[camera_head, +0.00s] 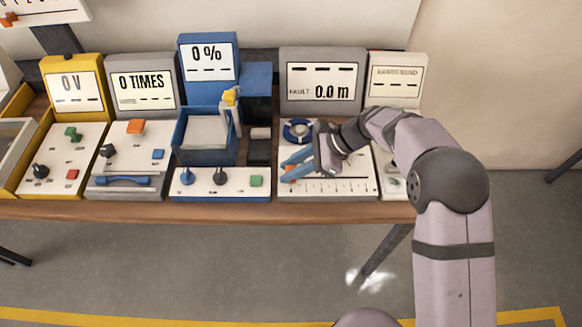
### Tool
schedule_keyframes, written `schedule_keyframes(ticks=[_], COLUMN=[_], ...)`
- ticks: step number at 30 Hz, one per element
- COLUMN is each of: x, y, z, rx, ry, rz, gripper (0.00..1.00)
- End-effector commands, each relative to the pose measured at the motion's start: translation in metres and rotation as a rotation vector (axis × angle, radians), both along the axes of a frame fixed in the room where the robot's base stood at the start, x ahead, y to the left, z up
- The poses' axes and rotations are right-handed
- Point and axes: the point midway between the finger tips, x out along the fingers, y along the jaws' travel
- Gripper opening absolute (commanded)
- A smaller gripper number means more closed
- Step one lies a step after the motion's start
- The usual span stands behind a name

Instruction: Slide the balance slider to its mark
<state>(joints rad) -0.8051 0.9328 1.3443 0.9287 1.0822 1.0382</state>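The grey-framed instrument (361,93) right of centre shows "FAULT 0.0 m" on its display. Its white panel (358,165) carries a printed scale of ticks (326,187) along the front. A small orange part (290,171), perhaps the slider knob, shows by my fingertips at the left of the panel. My gripper (290,168) reaches in from the right, low over that panel, its blue fingers pointing left. The fingers look apart, with the orange part at their tips. I cannot tell whether they grip it. My gripper hides part of the panel, and I cannot make out a mark.
A blue-and-white ring (297,130) sits on the panel just behind my gripper. The blue instrument (207,62) with a raised tray stands left, and another instrument (394,82) stands right, partly behind my arm. The wooden bench edge (230,209) runs along the front.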

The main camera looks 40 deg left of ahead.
Motion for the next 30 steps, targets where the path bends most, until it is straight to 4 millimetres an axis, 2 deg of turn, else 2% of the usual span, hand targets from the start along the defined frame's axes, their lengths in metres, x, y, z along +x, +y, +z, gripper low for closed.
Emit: schedule_keyframes(ticks=[8, 14, 24, 30], x=[0.015, 0.047, 0.112, 0.136], y=[-0.014, -0.046, -0.111, -0.135], z=[0.000, 0.000, 0.000, 0.000], rx=[0.000, -0.001, 0.000, -0.001], ry=[-0.001, -0.001, -0.002, -0.002], rz=[-0.004, -0.006, -0.004, -0.002], gripper=[0.00, 0.00, 0.00, 0.00])
